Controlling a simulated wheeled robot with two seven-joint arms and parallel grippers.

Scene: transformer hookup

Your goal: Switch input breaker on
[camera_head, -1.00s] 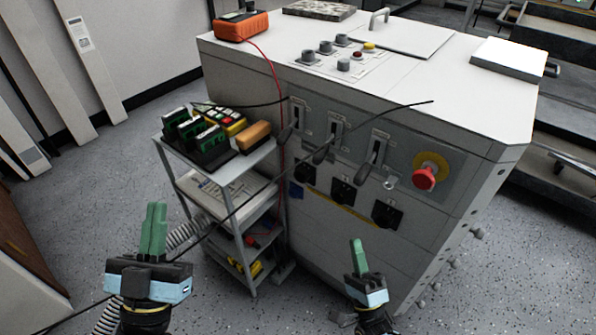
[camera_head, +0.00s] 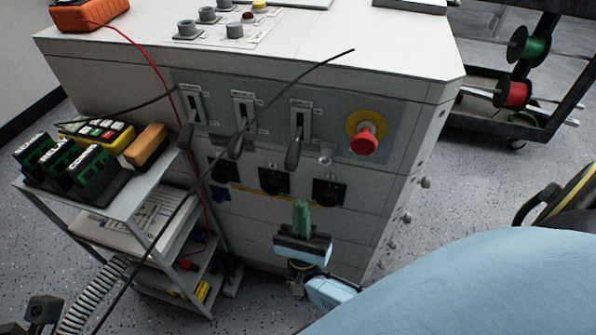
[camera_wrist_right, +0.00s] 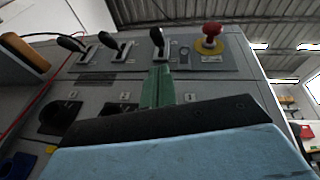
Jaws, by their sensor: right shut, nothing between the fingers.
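The grey cabinet's front panel (camera_head: 395,120) carries three lever breakers in a row. The left lever (camera_head: 187,135), middle lever (camera_head: 236,146) and right lever (camera_head: 294,153) have dark handles at the lower ends of their slots. Their labels are too small to read. The levers also show in the right wrist view, the right one (camera_wrist_right: 157,38) above my fingers. My right gripper (camera_head: 302,217) is shut and empty, its green fingers pointing up, below the right lever and apart from it. The fingers also show in the wrist view (camera_wrist_right: 158,88). My left gripper's fingers are out of view.
A red emergency button (camera_head: 364,140) on a yellow ring is right of the levers. Dark sockets (camera_head: 274,181) sit below them. A black cable crosses before the panel. A grey cart (camera_head: 150,195) with devices stands at left. Floor at right is partly clear.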

